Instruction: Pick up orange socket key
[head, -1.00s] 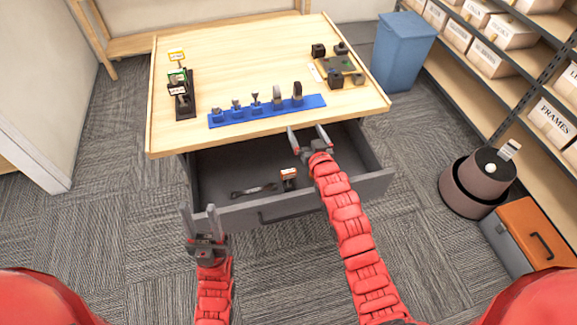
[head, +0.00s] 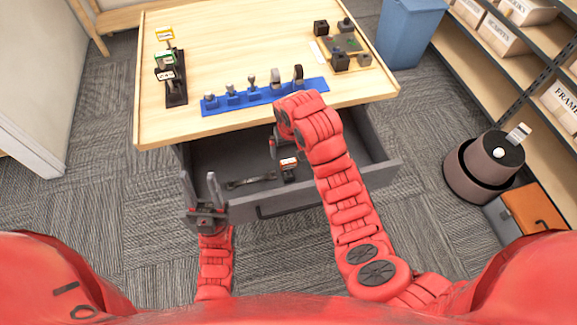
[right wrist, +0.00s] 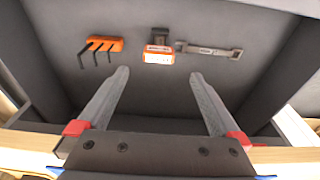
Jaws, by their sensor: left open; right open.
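In the right wrist view, an orange holder with several black bent hex keys (right wrist: 103,45) lies in the open drawer at left. An orange item with a white label and a dark end (right wrist: 158,54) lies in the middle; it also shows in the head view (head: 288,165). I cannot tell for sure which is the orange socket key. My right gripper (right wrist: 160,76) is open and empty over the drawer, fingers pointing in; the labelled item appears between and beyond its tips. In the head view my right arm largely hides it. My left gripper (head: 198,178) is open and empty by the drawer's front left corner.
The grey drawer (head: 225,160) stands open under the wooden table (head: 220,55). A black stand (head: 175,90) is at left.

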